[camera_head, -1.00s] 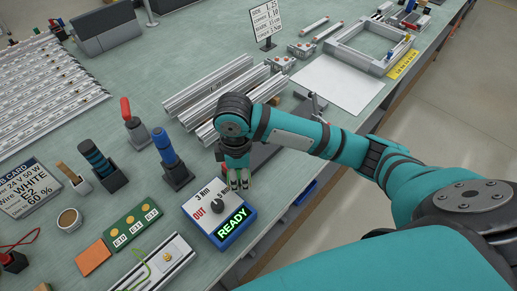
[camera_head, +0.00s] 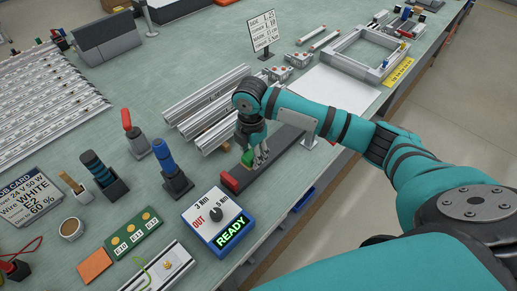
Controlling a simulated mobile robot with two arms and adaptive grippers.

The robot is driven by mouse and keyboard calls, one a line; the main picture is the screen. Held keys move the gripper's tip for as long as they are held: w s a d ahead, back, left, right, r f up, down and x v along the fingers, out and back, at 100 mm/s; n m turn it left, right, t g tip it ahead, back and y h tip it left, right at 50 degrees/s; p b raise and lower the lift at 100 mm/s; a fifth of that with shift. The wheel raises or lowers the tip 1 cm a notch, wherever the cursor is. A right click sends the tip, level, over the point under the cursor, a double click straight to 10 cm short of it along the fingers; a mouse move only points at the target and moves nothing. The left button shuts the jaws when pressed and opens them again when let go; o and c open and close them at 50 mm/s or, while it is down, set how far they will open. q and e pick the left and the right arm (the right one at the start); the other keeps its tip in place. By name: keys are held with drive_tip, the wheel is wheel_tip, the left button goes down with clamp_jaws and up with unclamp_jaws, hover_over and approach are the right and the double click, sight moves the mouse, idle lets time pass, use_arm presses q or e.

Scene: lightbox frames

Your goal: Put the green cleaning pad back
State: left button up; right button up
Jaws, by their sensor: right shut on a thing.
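The green cleaning pad (camera_head: 247,158) is a small green block, partly hidden by the fingers of my right gripper (camera_head: 260,163). The gripper points down and is shut on the pad. It is over a long dark bar-shaped holder (camera_head: 281,141) with a red block (camera_head: 230,181) at its near end. I cannot tell whether the pad touches the holder. My left gripper is not in view.
Blue-handled (camera_head: 168,165) and red-handled (camera_head: 133,130) tools stand upright to the left. Aluminium profiles (camera_head: 205,105) lie behind. The table edge is close on the right.

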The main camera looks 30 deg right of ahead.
drive_tip(key=w+d, duration=0.2)
drive_tip(key=shift+d, duration=0.3)
drive_tip(key=f+p, duration=0.2)
drive_tip(key=shift+w+d+f, duration=0.15)
drive_tip(key=shift+d+f, duration=0.15)
drive_tip(key=shift+f, duration=0.6)
drive_tip(key=shift+f, duration=0.1)
drive_tip(key=o, duration=1.1)
wheel_tip(320, 180, up, 12)
drive_tip(key=b, duration=0.2)
